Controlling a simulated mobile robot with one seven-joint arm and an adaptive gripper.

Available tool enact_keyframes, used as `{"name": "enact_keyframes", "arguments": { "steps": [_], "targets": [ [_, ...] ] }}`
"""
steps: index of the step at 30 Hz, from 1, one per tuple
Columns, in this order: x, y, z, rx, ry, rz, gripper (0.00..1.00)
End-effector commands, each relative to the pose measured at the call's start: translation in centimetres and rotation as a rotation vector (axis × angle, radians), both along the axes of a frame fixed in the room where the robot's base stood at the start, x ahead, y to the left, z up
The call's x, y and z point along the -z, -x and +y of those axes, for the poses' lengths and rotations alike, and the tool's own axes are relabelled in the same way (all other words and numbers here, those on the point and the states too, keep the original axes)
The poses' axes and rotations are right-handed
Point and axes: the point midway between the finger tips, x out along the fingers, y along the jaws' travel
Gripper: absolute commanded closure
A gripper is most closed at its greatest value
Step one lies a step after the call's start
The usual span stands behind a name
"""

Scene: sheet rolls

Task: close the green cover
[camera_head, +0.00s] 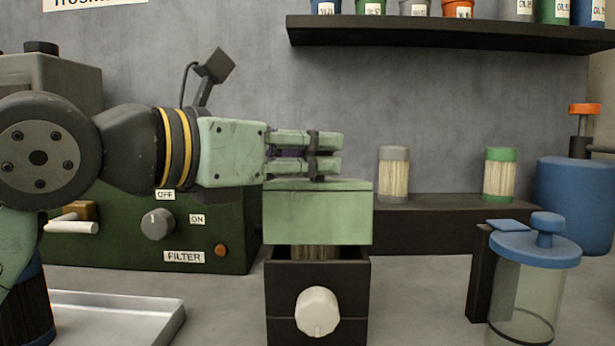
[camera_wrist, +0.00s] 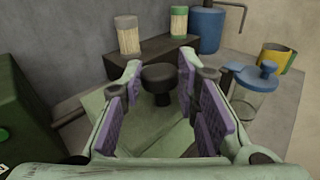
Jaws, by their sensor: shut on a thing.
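The green cover (camera_head: 318,215) is a pale green box-shaped lid. It sits level over the black box (camera_head: 285,290) with a white dial on its front, and a strip of a light ribbed roll (camera_head: 315,252) shows between them. My gripper (camera_head: 315,153) reaches in from the left, level, just above the cover's top. It is shut on the cover's dark knob (camera_wrist: 160,78), which stands between the purple pads in the wrist view. The cover's top (camera_wrist: 98,103) shows below the fingers there. The cover's far side and the inside of the box are mostly hidden.
A green filter machine (camera_head: 110,235) stands at left, with a metal tray (camera_head: 115,310) in front. A blue-lidded jar (camera_head: 525,285) stands at right. The counter between box and jar is clear.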

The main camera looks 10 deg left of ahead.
Motion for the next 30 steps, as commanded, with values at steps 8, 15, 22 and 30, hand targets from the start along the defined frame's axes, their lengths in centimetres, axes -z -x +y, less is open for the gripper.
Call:
{"name": "enact_keyframes", "arguments": {
  "steps": [8,15,22,30],
  "targets": [
    [1.6,1.2,-0.1,-0.003,-0.021,-0.114,1.00],
    [1.7,1.5,-0.2,-0.002,-0.028,-0.148,1.00],
    [1.7,1.6,-0.2,-0.002,-0.030,-0.150,1.00],
    [1.7,1.6,-0.2,-0.001,-0.030,-0.149,0.63]
  ]
}}
